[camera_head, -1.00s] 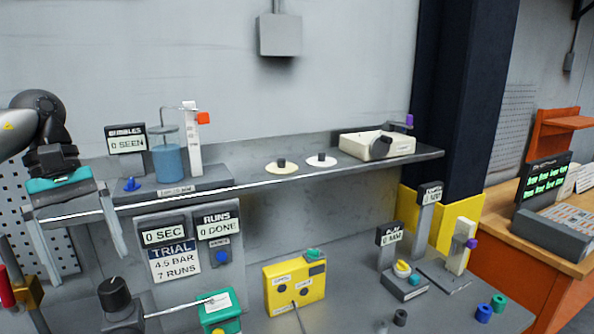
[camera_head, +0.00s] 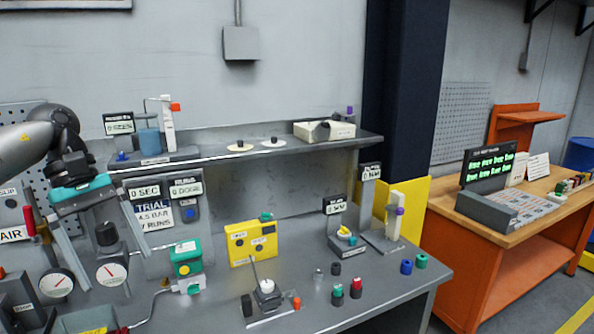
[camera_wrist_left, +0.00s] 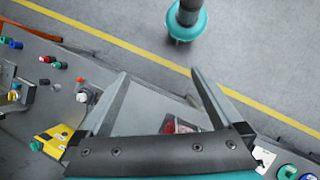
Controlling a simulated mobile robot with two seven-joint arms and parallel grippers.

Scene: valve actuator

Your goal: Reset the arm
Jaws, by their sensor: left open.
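My left arm comes in from the left in the head view. Its gripper (camera_head: 116,270) has a teal body and two long grey fingers spread wide, with nothing between them. It hangs in front of the left part of the workbench (camera_head: 345,290), overlapping the dials in the picture. In the left wrist view the same gripper (camera_wrist_left: 158,74) is open and empty, with bench and floor beyond the fingers. My right gripper is in neither view.
Pressure gauges (camera_head: 112,274), a green box (camera_head: 186,258), a yellow box (camera_head: 251,242) and a lever device (camera_head: 267,290) stand on the bench. A shelf (camera_head: 290,148) runs behind. An orange bench (camera_head: 480,235) stands right, with floor between.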

